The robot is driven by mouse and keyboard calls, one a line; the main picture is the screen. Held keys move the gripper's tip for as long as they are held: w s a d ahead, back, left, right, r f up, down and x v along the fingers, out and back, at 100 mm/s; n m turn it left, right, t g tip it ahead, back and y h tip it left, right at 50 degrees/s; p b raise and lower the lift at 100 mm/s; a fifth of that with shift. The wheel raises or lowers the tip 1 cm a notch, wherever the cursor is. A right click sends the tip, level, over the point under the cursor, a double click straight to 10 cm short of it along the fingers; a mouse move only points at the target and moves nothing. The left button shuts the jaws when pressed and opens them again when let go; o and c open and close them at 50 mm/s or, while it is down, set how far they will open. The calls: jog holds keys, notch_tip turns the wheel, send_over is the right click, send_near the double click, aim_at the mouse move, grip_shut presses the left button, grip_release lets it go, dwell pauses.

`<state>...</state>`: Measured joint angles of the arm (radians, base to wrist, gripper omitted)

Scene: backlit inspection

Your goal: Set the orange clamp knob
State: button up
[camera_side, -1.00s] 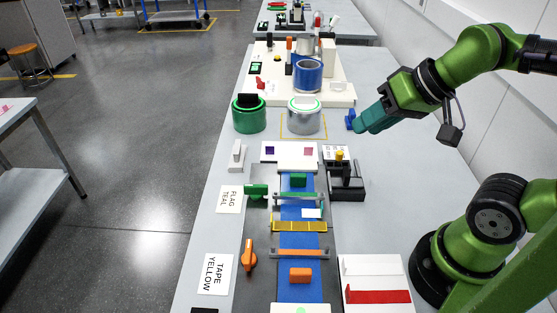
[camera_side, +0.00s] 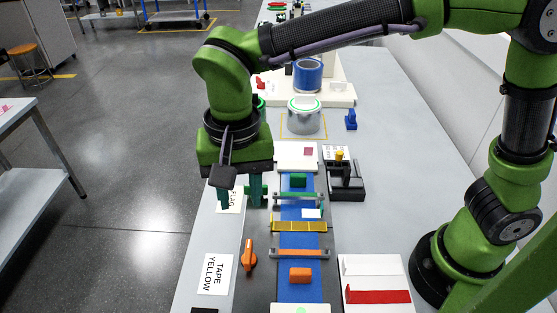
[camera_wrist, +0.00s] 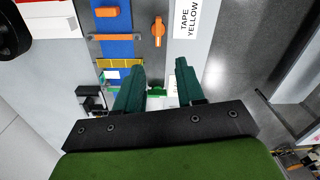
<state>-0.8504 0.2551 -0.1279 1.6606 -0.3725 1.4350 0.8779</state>
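The orange clamp knob (camera_side: 248,255) stands left of the blue strip, its long handle pointing roughly away from the camera. It also shows in the wrist view (camera_wrist: 158,30), beyond my fingertips and apart from them. My gripper (camera_side: 240,203) hangs fingers-down over the left part of the bench, farther back than the orange knob. In the wrist view my gripper (camera_wrist: 162,68) is open, with nothing between its teal fingers. An orange bar (camera_side: 300,253) crosses the blue strip (camera_side: 298,240) level with the knob.
A green knob (camera_wrist: 157,89) is close to my fingers and partly hidden by them. The TAPE YELLOW card (camera_side: 216,274) lies left of the orange knob. A yellow frame (camera_side: 299,227) and an orange block (camera_side: 301,275) are on the strip. A white tray (camera_side: 376,271) is right.

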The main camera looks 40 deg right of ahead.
aim_at(248, 248)
jog(key=f+m, duration=0.1)
jog(key=f, duration=0.7)
jog(key=f+m, duration=0.1)
jog(key=f, duration=0.6)
jog(key=shift+w+d+f, duration=0.1)
jog(key=shift+d+f, duration=0.1)
jog(key=shift+f, duration=0.2)
jog(key=shift+c, duration=0.4)
grip_shut()
